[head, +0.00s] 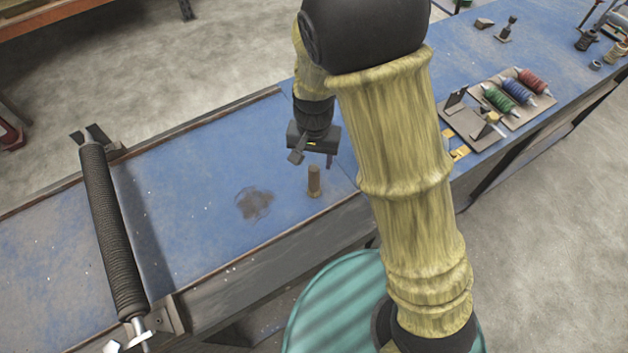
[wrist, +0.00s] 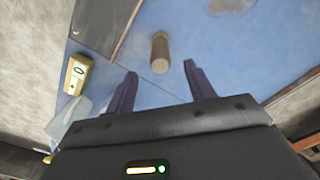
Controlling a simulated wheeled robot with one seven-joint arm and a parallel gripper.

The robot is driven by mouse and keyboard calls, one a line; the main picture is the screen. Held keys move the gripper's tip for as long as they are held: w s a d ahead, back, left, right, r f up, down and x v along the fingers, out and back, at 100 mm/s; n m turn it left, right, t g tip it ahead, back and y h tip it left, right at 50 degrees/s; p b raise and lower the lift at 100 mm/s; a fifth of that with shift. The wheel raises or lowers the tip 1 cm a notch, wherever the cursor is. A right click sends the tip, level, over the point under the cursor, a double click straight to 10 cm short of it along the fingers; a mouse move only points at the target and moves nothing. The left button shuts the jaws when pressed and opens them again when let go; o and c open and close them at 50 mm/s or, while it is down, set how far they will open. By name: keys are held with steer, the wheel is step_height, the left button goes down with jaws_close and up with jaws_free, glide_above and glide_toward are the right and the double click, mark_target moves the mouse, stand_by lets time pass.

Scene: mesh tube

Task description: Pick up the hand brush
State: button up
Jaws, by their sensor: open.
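A short brown cylindrical object, apparently the hand brush (head: 314,181), stands on the blue bench top near its front edge. In the wrist view the brush (wrist: 159,50) appears beyond the fingertips, between their lines. My gripper (head: 314,160) is open and empty, pointing down just above and behind the brush in the head view. Its two dark fingers (wrist: 160,70) are spread apart in the wrist view, and neither visibly touches the brush. My forearm passes close to the right of it in the head view.
The blue bench (head: 190,190) is clear around the brush, apart from a dark stain (head: 254,203). A black ribbed roller (head: 112,230) crosses the bench at left. Wire spools (head: 516,90) lie at right. A yellow block (wrist: 77,74) shows in the wrist view. A teal drum (head: 335,305) stands in front.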

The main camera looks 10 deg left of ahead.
mark_target(314, 169)
steer(key=shift+f, duration=2.15)
steer(key=shift+w+f+p, duration=0.1)
steer(key=shift+f+p, duration=1.15)
steer(key=shift+f, duration=1.35)
steer(key=c, duration=1)
steer(key=shift+r, duration=0.1)
steer(key=shift+c, duration=0.2)
step_height(314, 169, up, 10)
steer(key=shift+f+b, duration=0.1)
steer(key=shift+b, duration=0.9)
